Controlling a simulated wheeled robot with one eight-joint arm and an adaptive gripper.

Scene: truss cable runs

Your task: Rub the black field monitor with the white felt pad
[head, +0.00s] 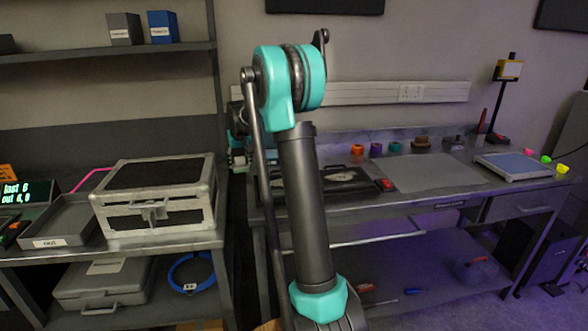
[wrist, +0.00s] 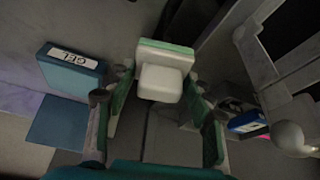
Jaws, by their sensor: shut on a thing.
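In the wrist view my gripper (wrist: 158,88) is shut on a white block with a pale green layer along its far edge, which looks like the white felt pad (wrist: 161,80). The pad sits between the fingertips, clear of any surface that I can make out. In the head view a dark framed panel with a pale smear (head: 342,178) lies on the right bench, mostly behind my arm. It may be the black field monitor, but I cannot tell for sure. My gripper is largely hidden behind my arm there.
A silver-edged case (head: 155,195) and a grey tray (head: 60,222) stand on the left bench. A grey mat (head: 438,173) and a blue-topped scale (head: 515,165) lie on the right bench. The wrist view shows a teal box marked GEL (wrist: 72,72) and a blue item (wrist: 247,121).

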